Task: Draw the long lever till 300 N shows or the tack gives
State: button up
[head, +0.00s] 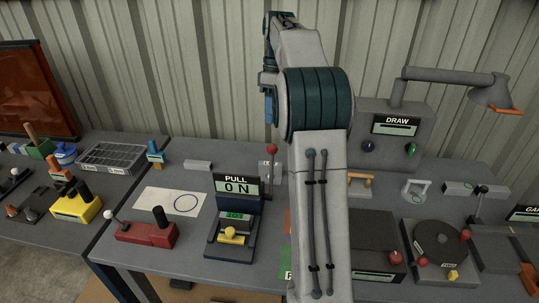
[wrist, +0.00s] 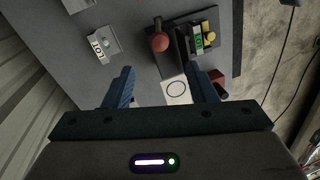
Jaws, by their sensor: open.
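The long lever (head: 271,165) stands upright with a red ball on top, just right of the PULL gauge (head: 236,187), whose display reads 0 N. Below that display is a small green screen and a yellow piece (head: 231,236). The wrist view shows the lever's red ball (wrist: 159,41) from above, beside the gauge stand (wrist: 183,44). My gripper (wrist: 162,82) is open and empty, with its fingers apart; the ball appears beyond the fingertips, between their lines. I cannot make out the tack.
A red box with levers (head: 146,234) and a paper with a circle (head: 170,201) lie left of the gauge. A labelled grey block (wrist: 101,43) is near the lever. A DRAW machine (head: 396,130), lamp and turntable (head: 440,245) stand right of my arm.

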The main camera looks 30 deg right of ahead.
aim_at(272, 147)
jog(key=f, duration=0.4)
jog(key=s+a+f, duration=0.1)
jog(key=f, duration=0.4)
jog(key=s+f, duration=0.1)
jog(key=f, duration=0.3)
jog(key=shift+a+f+p, duration=0.25)
jog(key=shift+f+p, duration=0.05)
jog(key=shift+p, duration=0.05)
